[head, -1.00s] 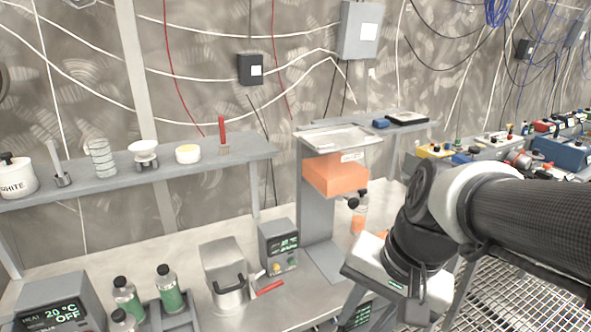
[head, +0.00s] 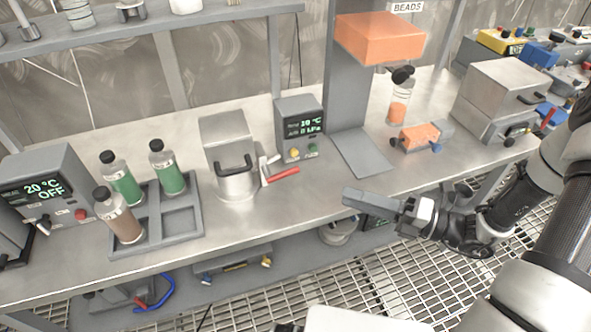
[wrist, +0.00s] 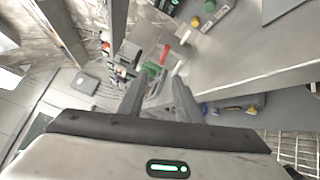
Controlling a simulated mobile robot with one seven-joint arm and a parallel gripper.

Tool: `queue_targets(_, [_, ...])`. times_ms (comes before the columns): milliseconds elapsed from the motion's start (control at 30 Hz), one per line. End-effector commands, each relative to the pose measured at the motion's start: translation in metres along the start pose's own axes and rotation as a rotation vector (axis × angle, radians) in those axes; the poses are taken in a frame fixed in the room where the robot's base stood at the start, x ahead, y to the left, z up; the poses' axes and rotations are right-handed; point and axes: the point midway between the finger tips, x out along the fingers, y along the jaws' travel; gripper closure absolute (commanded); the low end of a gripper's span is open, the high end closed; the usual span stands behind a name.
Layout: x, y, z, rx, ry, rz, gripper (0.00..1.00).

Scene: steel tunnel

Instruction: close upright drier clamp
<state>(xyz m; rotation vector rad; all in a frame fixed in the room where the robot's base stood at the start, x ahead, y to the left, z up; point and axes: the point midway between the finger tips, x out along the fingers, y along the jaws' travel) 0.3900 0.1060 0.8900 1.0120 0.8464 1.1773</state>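The upright drier (head: 231,155) is a steel vessel with a boxy grey top and a dark handle on its front. It stands mid-bench. Its clamp (head: 283,175) has a red lever that sticks out to the right, low and nearly level, from a pale bracket on the drier's right side. I cannot tell whether the clamp is latched. The red lever (wrist: 166,52) also shows in the wrist view, ahead of my fingers. My gripper (head: 346,198) is to the right of the lever, near the bench's front edge, apart from it. Its fingers (wrist: 157,88) are spread and empty.
A control box (head: 300,128) stands behind the lever. A rack (head: 180,220) with several bottles is left of the drier. A grey column with an orange hopper (head: 380,38) and a steel box (head: 500,98) stand right. The bench front between lever and gripper is clear.

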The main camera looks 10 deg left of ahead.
Motion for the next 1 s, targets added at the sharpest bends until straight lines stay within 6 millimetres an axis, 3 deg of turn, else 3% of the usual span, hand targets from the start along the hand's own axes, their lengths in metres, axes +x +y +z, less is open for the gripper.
queue_targets(100, [-0.001, -0.013, 0.003, 0.073, -0.056, 0.018, 0.69])
queue_targets(267, [0.011, -0.014, 0.005, 0.084, -0.063, 0.022, 0.69])
queue_targets(800, [0.124, -0.012, 0.010, 0.080, -0.058, 0.021, 0.69])
queue_targets(1000, [0.156, -0.012, 0.012, 0.079, -0.059, 0.020, 0.69])
